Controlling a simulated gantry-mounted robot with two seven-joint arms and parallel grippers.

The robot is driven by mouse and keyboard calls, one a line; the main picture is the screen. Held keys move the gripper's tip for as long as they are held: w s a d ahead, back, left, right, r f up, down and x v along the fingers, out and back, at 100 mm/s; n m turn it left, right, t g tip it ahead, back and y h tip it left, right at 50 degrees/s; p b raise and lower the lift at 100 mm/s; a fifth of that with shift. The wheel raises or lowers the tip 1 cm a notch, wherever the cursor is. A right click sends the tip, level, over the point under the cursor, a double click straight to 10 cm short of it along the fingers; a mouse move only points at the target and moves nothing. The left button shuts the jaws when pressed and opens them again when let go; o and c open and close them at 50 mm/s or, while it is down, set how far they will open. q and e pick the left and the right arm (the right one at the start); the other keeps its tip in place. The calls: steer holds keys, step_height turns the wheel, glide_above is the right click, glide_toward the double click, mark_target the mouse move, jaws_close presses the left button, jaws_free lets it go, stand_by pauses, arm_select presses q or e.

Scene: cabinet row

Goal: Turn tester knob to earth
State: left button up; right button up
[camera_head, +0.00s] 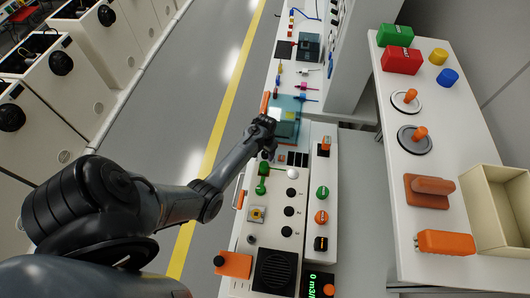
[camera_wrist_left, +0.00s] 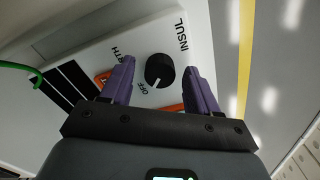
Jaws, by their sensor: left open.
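The black tester knob (camera_wrist_left: 160,70) shows in the left wrist view on a white panel (camera_wrist_left: 205,30). Labels INSUL and OFF and a partly covered label ending in RTH surround it. Its white pointer mark is on the side towards OFF. My left gripper (camera_wrist_left: 158,68) is open, with one purple finger on each side of the knob. Contact with the knob cannot be told. In the head view my left gripper (camera_head: 266,128) is over the bench beside a teal box (camera_head: 285,110), and the knob cannot be made out. My right gripper is not in view.
A green cable (camera_wrist_left: 25,68) and black rectangles (camera_wrist_left: 72,82) lie left in the wrist view. The bench panel (camera_head: 270,240) carries several knobs and a green lever. A white table (camera_head: 395,190) at right holds colored blocks and a beige bin (camera_head: 490,210). The grey floor is clear.

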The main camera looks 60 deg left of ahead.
arm_select(q)
steer(key=c, duration=1)
steer(key=shift+c, duration=0.2)
steer(key=shift+r+m+p, duration=0.2)
steer(key=shift+m+p, duration=0.8)
steer(key=shift+p, duration=0.05)
steer(key=m+p, duration=0.2)
steer(key=m, duration=0.1)
steer(key=shift+a+m, duration=0.1)
steer(key=shift+m, duration=0.2)
steer(key=m+p, duration=0.1)
steer(key=m, duration=0.2)
steer(key=shift+f, duration=0.15)
steer(key=shift+m+p, duration=0.4)
steer(key=shift+m, duration=1.2)
steer(key=shift+f, duration=0.1)
